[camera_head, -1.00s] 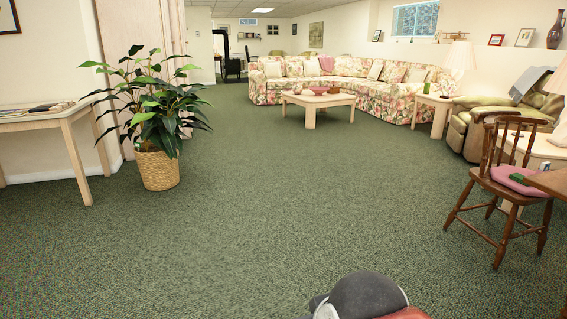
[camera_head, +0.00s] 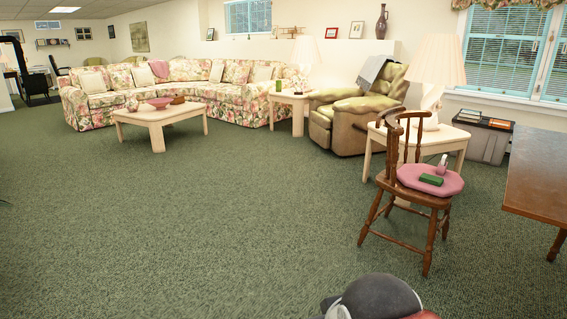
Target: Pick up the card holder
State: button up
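I cannot pick out the card holder with certainty. A small green block-like item (camera_head: 431,179) lies on the pink cushion (camera_head: 411,178) of the wooden chair (camera_head: 432,200), right of centre. A small pale, pinkish item (camera_head: 443,165) stands behind it on the same cushion. Both are too small to identify. Part of my arm, dark grey and rounded, shows at the bottom edge. My gripper's fingers are not in view.
Open green carpet (camera_head: 220,220) lies ahead and left. A brown table (camera_head: 540,175) stands at the right edge. Behind the chair are a side table (camera_head: 455,142) with a lamp, a green recliner (camera_head: 350,125) and a grey bin (camera_head: 485,145). A coffee table (camera_head: 160,115) stands before the floral sofa.

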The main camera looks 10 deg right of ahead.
aim_at(441, 169)
jog(key=i+l+z, duration=0.25)
jog(key=i+z, duration=0.65)
jog(key=i+j+z, duration=0.1)
jog(key=i+z, duration=0.35)
jog(key=i, duration=0.15)
jog(key=i+z, duration=0.15)
jog(key=i, duration=0.45)
jog(key=i+j+z, duration=0.15)
jog(key=i, duration=0.45)
jog(key=i+j+z, duration=0.2)
jog(key=i, duration=0.4)
jog(key=l, duration=0.1)
